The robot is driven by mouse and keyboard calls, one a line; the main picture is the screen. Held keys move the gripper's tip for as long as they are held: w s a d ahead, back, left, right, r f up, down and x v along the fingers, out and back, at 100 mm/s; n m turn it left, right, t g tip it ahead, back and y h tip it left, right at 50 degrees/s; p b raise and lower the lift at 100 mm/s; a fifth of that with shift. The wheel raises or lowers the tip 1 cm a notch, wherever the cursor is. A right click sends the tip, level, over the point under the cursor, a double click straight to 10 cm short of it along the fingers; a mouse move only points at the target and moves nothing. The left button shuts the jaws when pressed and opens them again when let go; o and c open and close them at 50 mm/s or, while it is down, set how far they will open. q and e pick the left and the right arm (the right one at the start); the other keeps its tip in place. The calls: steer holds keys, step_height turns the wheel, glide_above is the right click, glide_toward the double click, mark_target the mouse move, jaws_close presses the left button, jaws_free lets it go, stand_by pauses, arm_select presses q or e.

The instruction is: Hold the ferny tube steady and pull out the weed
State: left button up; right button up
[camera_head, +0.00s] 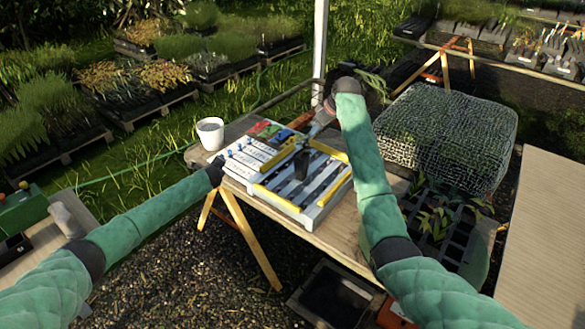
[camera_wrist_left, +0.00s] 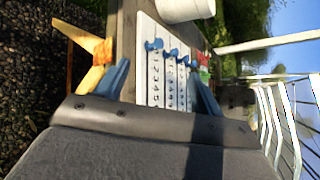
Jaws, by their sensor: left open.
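My left gripper (camera_head: 217,170) is at the left edge of the white numbered panel (camera_head: 245,158). In the left wrist view its blue fingers (camera_wrist_left: 162,88) are apart, with nothing between them but the panel with blue pegs (camera_wrist_left: 170,68) beyond.
A white cup (camera_head: 210,133) stands at the table's back left and shows in the left wrist view (camera_wrist_left: 187,8). A black tray with leafy plants (camera_head: 437,222) is right of my right forearm, before a wire mesh cage (camera_head: 445,130). Yellow bars (camera_head: 280,158) edge the slotted board.

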arm_select(q)
steer(key=w+a+r+m+t, duration=0.1)
steer(key=w+a+r+m, duration=0.2)
steer(key=r, duration=0.7)
step_height(320, 180, up, 4)
steer(key=m+h, duration=1)
steer(key=m, duration=0.2)
glide_above(304, 164)
steer(key=w+a, duration=0.2)
steer(key=w, duration=0.3)
steer(key=shift+a+r, duration=0.1)
steer(key=shift+a, duration=0.05)
steer(key=shift+s+d+f+m, duration=0.2)
steer(key=shift+s+d+f, duration=0.05)
steer(key=shift+s+f, duration=0.3)
steer(key=shift+s+d+f+m, duration=0.25)
steer(key=shift+s+f, duration=0.15)
steer(key=shift+f, duration=0.15)
steer(key=s+a+f+m+g, duration=0.1)
steer(key=f, duration=0.1)
steer(key=s+a+f+m, duration=0.1)
steer(key=s, duration=0.1)
steer(key=s+f+m+g, duration=0.1)
steer(key=s+f, duration=0.1)
steer(key=shift+a+f+m+g, duration=0.3)
steer(key=shift+a+f+m, duration=0.05)
steer(key=shift+a, duration=0.05)
steer(key=shift+x, duration=3.8)
